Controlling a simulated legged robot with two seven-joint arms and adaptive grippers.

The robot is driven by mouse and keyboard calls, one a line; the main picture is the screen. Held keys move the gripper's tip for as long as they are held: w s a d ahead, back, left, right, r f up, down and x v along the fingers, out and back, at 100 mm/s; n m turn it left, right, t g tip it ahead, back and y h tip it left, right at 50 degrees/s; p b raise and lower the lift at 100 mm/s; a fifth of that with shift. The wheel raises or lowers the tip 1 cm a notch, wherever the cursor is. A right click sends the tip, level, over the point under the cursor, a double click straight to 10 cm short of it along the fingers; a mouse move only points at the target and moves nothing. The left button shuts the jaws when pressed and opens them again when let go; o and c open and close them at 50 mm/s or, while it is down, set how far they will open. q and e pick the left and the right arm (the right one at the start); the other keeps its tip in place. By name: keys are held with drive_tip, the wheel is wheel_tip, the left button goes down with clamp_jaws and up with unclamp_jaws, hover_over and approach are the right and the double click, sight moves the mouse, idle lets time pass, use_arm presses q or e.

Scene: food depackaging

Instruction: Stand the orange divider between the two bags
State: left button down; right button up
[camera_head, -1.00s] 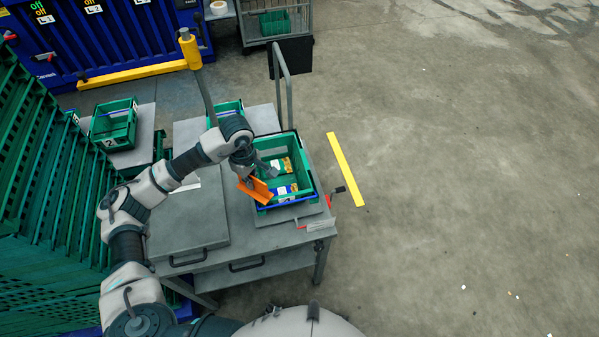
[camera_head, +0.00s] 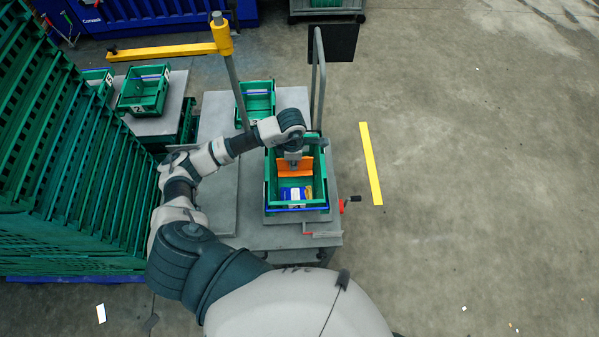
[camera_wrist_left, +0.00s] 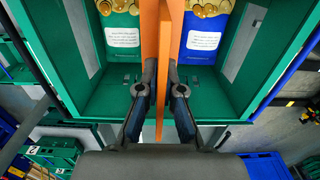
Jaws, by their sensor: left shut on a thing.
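The orange divider (camera_head: 303,168) is upright in the green crate (camera_head: 268,193). My left gripper (camera_head: 293,155) is shut on it from above; its fingers (camera_wrist_left: 162,88) pinch the divider (camera_wrist_left: 164,45) on both sides in the left wrist view. In that view one bag with a green and white face (camera_wrist_left: 122,36) lies left of the divider and one with a blue and white face (camera_wrist_left: 204,38) lies right of it. In the head view the blue and white bag (camera_head: 294,193) shows in front of the divider; the other is hidden. I cannot tell whether the divider touches the crate floor.
The crate stands on a grey table (camera_head: 240,232) with a metal post and handle behind it. Another green crate (camera_head: 257,100) stands further back, and a green crate (camera_head: 145,90) stands on a table at the left. Stacked green crates rise on the left.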

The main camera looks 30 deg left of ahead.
sight(293, 172)
use_arm(q)
drive_tip(key=f, duration=0.3)
drive_tip(key=shift+s, duration=0.3)
drive_tip(key=shift+d+f, duration=0.15)
drive_tip(key=shift+f, duration=0.45)
wheel_tip(293, 172, down, 3)
drive_tip(key=shift+w+d+f+p, duration=0.1)
drive_tip(key=shift+d+p, duration=0.05)
drive_tip(key=shift+p, duration=0.3)
use_arm(e)
drive_tip(key=shift+s+a+r, duration=0.1)
drive_tip(key=shift+s+r, duration=0.15)
drive_tip(key=shift+r, duration=0.2)
use_arm(q)
drive_tip(key=c, duration=1.3)
unclamp_jaws()
drive_tip(key=shift+a+f, duration=0.1)
drive_tip(key=shift+a, duration=0.15)
use_arm(e)
drive_tip(key=shift+a, duration=0.1)
use_arm(q)
drive_tip(key=shift+d, duration=0.1)
